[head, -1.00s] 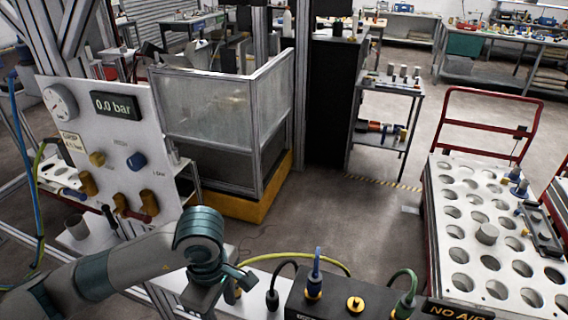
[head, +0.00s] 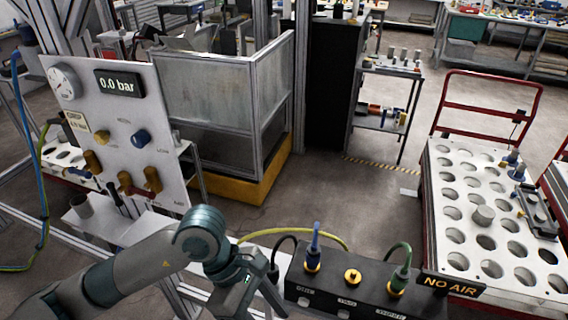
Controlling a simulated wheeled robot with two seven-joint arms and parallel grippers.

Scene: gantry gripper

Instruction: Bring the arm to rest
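My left arm comes in from the lower left in the head view, its forearm and rounded wrist in front of the white panel's lower edge. My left gripper (head: 262,284) hangs at the bottom, beside the left end of the black connector box (head: 330,282). Its fingers are small and partly merge with the dark hose and box behind them, so I cannot tell whether they are open or touching anything. I see no object held in it. My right gripper is not in view.
The white panel (head: 112,170) carries a gauge, a "0.0 bar" display (head: 119,84) and several knobs. The box has hoses and a "NO AIR" sign (head: 448,283). A red-framed cart with a holed white top (head: 470,180) stands right. Open floor (head: 330,205) lies between.

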